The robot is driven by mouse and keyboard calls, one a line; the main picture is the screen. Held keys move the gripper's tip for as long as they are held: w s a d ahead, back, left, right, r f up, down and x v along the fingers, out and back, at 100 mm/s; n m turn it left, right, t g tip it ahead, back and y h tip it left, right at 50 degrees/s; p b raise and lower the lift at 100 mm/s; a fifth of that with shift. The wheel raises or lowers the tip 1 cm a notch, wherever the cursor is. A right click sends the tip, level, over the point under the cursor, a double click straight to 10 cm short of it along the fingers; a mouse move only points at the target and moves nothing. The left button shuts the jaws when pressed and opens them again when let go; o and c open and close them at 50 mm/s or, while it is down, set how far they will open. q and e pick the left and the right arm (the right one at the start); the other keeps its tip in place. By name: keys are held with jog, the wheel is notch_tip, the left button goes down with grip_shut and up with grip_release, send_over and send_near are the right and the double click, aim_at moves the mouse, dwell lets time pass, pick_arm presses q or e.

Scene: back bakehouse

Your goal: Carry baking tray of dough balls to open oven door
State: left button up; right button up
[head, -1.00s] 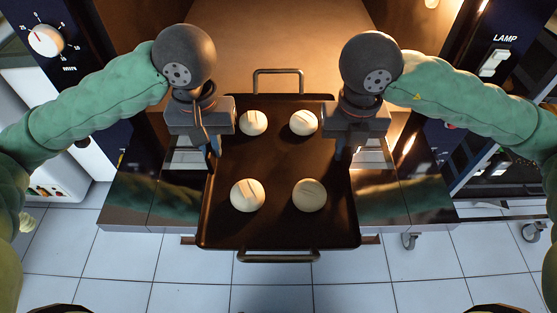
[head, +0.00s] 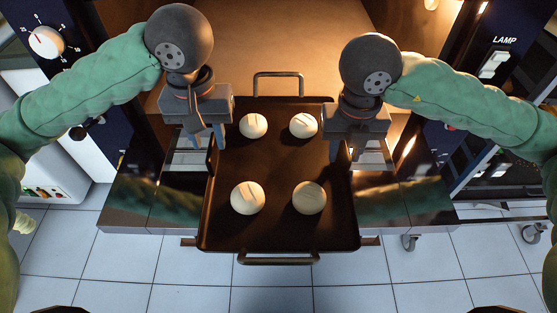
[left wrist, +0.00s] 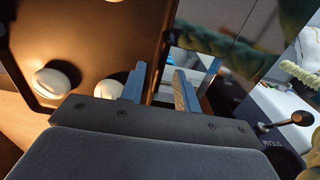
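The dark baking tray (head: 280,226) lies over the lowered oven door (head: 405,203), its near end reaching past the door's front edge. Several scored dough balls sit on it, including one at front left (head: 247,197) and one at front right (head: 309,197). My left gripper (head: 205,150) is at the tray's left rim. In the left wrist view its fingers (left wrist: 160,88) are apart, with the rim (left wrist: 162,45) between them and no visible grip. My right gripper (head: 347,152) is down at the right rim; its fingertips are too dark to show whether they pinch it.
The lit oven chamber (head: 278,40) opens beyond the tray's far handle (head: 278,74). Oven front panels with a timer dial (head: 46,41) and a lamp switch (head: 494,63) flank the opening. The tiled floor (head: 270,297) in front of the door looks clear.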

pick_arm(q)
jog(key=shift+r, duration=2.25)
pick_arm(e)
notch_tip(320, 180, up, 12)
